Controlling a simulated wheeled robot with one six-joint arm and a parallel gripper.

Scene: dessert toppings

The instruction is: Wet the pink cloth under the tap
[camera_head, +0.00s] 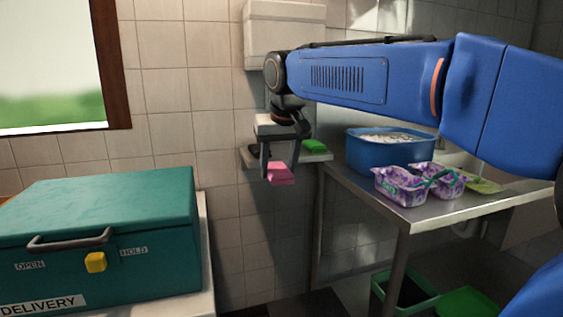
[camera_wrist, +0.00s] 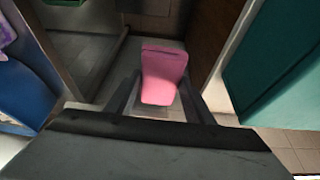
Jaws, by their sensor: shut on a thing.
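The pink cloth (camera_head: 281,175) looks like a folded block and hangs in the air in my gripper (camera_head: 280,170), in front of the tiled wall. My gripper is shut on it. In the wrist view the pink cloth (camera_wrist: 162,75) sits between the two fingers (camera_wrist: 158,100), with bare floor below it. No tap is clearly visible in either view.
Purple-patterned tubs (camera_head: 402,186) stand at the counter's front. A teal delivery box (camera_head: 110,230) is at left. A green crate (camera_head: 405,300) sits below the counter.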

